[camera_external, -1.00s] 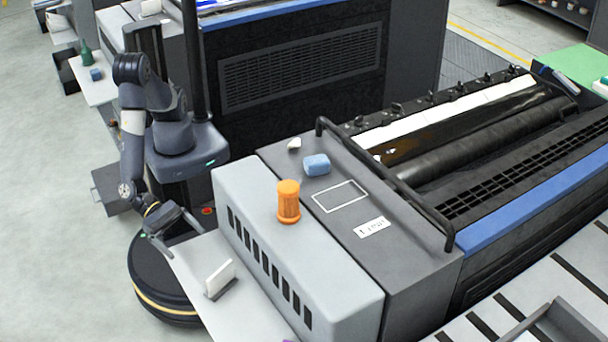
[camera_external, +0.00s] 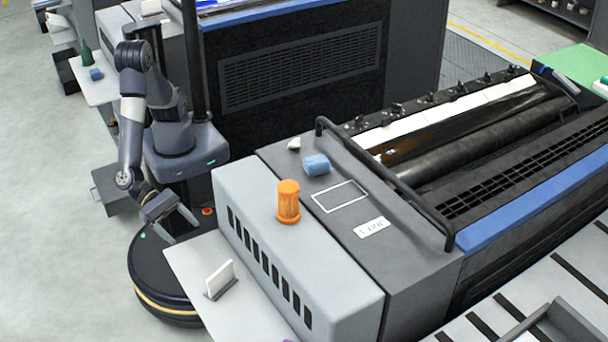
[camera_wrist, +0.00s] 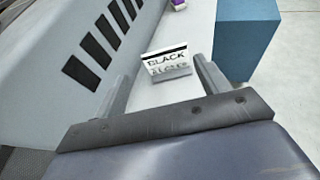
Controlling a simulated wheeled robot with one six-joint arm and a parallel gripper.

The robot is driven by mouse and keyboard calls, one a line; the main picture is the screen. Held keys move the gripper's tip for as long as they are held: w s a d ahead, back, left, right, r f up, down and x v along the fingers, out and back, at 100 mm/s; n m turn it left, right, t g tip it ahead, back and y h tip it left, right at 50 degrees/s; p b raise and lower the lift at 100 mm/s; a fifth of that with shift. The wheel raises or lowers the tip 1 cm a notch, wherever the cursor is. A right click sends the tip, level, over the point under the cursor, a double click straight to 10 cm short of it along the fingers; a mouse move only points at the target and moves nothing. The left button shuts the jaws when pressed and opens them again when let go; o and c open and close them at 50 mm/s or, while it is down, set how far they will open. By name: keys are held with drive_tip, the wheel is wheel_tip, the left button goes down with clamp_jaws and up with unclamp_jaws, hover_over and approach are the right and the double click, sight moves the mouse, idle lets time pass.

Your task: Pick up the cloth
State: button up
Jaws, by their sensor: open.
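A blue, soft-looking bundle (camera_external: 316,165), which looks like the cloth, lies on the dark grey top of the ink unit, behind a white outlined rectangle (camera_external: 340,197). My gripper (camera_external: 183,232) is open and empty, low at the left of the unit near the pale side shelf (camera_external: 190,262). It is well apart from the blue bundle. In the wrist view my two fingers (camera_wrist: 161,72) are spread, with a white card marked BLACK (camera_wrist: 168,62) showing beyond and between them. The blue bundle is not in the wrist view.
An orange jar (camera_external: 288,202) stands on the unit's light grey housing (camera_external: 240,190). A small white piece (camera_external: 294,144) lies near the bundle. A black rail (camera_external: 385,180) runs along the rollers' side. Another small blue item (camera_external: 96,74) sits on a far left shelf.

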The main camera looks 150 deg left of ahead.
wheel_tip(320, 180, up, 19)
drive_tip(key=n+g+y+p, duration=0.3)
drive_tip(key=n+g+y, duration=0.55)
drive_tip(key=n, duration=0.25)
approach(305, 162)
wheel_tip(305, 162, up, 5)
drive_tip(key=w, duration=0.1)
drive_tip(key=shift+g, duration=0.55)
drive_tip(key=f, duration=0.4)
drive_tip(key=shift+a+f, duration=0.2)
drive_tip(key=shift+f, duration=0.05)
drive_tip(key=shift+h, duration=0.25)
drive_tip(key=p+x, duration=0.1)
drive_tip(key=x, duration=0.4)
drive_tip(key=p+x, duration=0.2)
drive_tip(key=x, duration=0.3)
drive_tip(key=shift+w, duration=0.1)
drive_tip(key=shift+w+a+f, duration=0.1)
drive_tip(key=shift+a+f, duration=0.1)
drive_tip(key=shift+a, duration=0.15)
